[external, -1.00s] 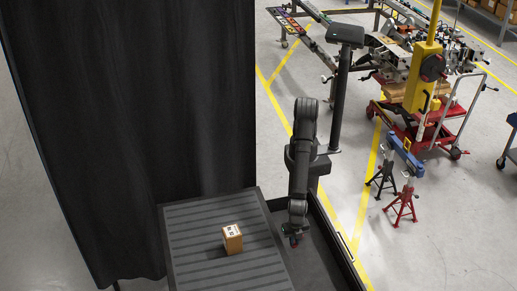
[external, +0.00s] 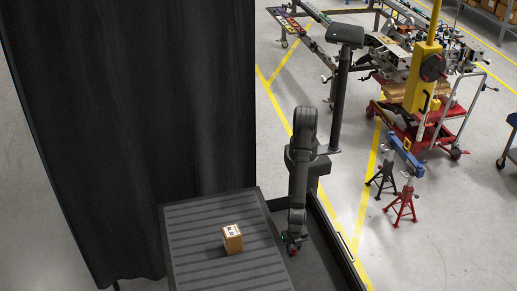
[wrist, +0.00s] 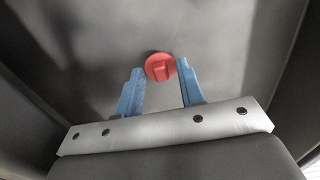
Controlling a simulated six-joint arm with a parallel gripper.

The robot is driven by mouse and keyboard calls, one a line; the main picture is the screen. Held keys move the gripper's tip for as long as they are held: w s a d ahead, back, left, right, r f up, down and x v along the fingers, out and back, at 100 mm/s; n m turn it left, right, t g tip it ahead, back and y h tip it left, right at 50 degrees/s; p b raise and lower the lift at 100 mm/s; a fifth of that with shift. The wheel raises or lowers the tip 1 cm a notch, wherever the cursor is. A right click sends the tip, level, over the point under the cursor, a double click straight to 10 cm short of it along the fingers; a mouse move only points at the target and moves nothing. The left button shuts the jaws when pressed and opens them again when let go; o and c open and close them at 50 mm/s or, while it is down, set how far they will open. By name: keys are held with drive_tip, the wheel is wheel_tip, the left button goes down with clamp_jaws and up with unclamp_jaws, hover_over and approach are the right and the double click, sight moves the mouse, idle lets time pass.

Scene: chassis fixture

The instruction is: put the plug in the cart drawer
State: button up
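The plug (wrist: 160,67) is a round red piece with a raised grip bar. In the wrist view it lies on a dark grey surface, just beyond and between my fingertips. My gripper (external: 293,243) is open, with its two blue fingers apart on either side of the plug; I see no clear contact. In the external view my gripper is low over the dark recessed space of the cart drawer (external: 322,262), right of the ribbed cart top. A small red spot shows at my gripper there, too small to make out well.
A small brown box (external: 232,239) with a white label stands on the ribbed cart top (external: 195,225). Dark walls close in on both sides in the wrist view. A black curtain (external: 130,100) hangs behind the cart at the left.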

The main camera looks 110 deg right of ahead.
wheel_tip(320, 180, up, 12)
drive_tip(key=shift+r, duration=0.2)
idle(0.4)
drive_tip(key=shift+f, duration=0.1)
hover_over(294, 249)
drive_tip(key=shift+d+f, duration=0.15)
drive_tip(key=shift+f, duration=4.15)
drive_tip(key=shift+f, duration=0.1)
